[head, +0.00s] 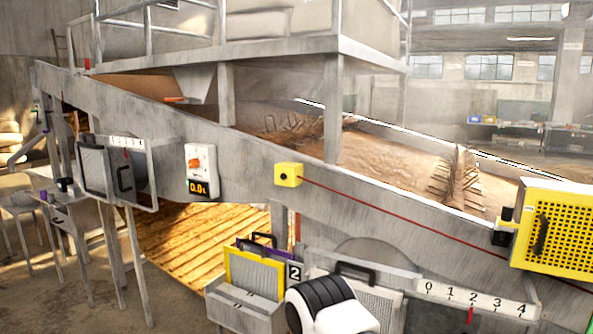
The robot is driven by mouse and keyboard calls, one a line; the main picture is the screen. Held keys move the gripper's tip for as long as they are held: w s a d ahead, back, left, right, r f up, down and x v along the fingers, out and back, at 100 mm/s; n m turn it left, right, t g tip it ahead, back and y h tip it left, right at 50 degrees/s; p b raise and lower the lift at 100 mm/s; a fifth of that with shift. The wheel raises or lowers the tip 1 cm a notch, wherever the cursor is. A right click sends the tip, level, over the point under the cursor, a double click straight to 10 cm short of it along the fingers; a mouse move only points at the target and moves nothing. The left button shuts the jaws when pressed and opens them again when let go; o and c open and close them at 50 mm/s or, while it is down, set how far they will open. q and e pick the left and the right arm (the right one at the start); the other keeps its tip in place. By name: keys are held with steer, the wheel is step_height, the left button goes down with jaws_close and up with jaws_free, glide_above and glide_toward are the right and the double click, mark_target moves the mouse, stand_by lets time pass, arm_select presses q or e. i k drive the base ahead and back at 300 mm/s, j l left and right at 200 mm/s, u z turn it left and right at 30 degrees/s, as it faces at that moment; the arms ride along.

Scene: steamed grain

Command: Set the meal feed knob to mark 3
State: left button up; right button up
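No knob is labelled as meal feed that I can read. A white scale plate (494,301) marked 0 to 4 is at the lower right, with a red pointer (470,315) at about 2. A white control box (200,171) on the machine's side has a small orange-red knob (196,164) and a display (197,187) reading about 0.0 L. A smaller scale (127,142) with a red pointer sits above a C-shaped handle (125,179) at the left. No gripper fingers show in the head view.
The sloping grey trough wall (250,160) crosses the view. A yellow box (289,175) on it has a red cord running right. A yellow perforated guard (567,232) stands at the right. Framed panels (254,273) stand in a grey holder below. Open floor lies at the lower left.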

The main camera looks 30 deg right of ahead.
mark_target(194, 162)
steer(key=z, duration=0.45)
steer(key=i+j+z, duration=0.15)
steer(key=z, duration=0.3)
steer(key=i+j+z, duration=0.15)
steer(key=z, duration=0.3)
steer(key=i+j+z, duration=0.1)
steer(key=j+z, duration=0.15)
steer(key=z, duration=0.15)
